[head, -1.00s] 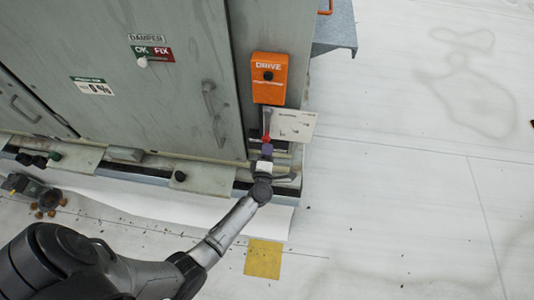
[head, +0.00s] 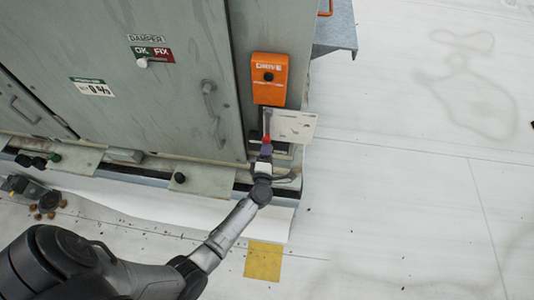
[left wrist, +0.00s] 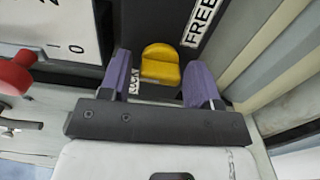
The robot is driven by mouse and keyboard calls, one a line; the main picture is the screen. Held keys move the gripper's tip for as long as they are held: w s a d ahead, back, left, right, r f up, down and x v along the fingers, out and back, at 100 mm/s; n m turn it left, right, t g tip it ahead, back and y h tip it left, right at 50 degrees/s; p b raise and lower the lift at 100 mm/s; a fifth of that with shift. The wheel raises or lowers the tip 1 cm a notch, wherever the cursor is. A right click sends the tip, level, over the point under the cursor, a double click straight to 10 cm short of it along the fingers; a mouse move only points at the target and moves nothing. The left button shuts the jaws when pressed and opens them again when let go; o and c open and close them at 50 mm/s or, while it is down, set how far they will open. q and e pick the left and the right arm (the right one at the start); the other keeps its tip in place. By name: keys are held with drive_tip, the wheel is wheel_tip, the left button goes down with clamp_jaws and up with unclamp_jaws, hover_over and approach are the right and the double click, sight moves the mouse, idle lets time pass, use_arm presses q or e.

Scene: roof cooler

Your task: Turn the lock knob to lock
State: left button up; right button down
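The lock knob is a small yellow knob (left wrist: 161,64) on a dark panel in the left wrist view. A FREE label (left wrist: 199,22) is at its upper right, and another label (left wrist: 134,84), partly hidden by a finger, is at its lower left. My left gripper (left wrist: 159,70) is open, with its purple fingers on either side of the knob. I see gaps between the knob and both fingers; I cannot tell how deep the fingers reach. In the head view my left gripper (head: 265,151) is low at the cabinet corner, and the knob is hidden there. My right gripper is not in view.
An orange DRIVE box (head: 270,78) is above the gripper. A pale plate (head: 292,126) stands close beside it. A red knob (left wrist: 14,76) is left of the fingers in the wrist view. The cabinet door (head: 150,90) has a handle. Open pale floor (head: 420,200) lies to the right.

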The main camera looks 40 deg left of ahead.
use_arm(q)
drive_tip(key=shift+o, duration=0.7)
drive_tip(key=shift+d, duration=0.1)
drive_tip(key=b+v, duration=0.1)
drive_tip(key=v, duration=1.2)
drive_tip(key=shift+s, duration=0.4)
drive_tip(key=shift+d, duration=0.1)
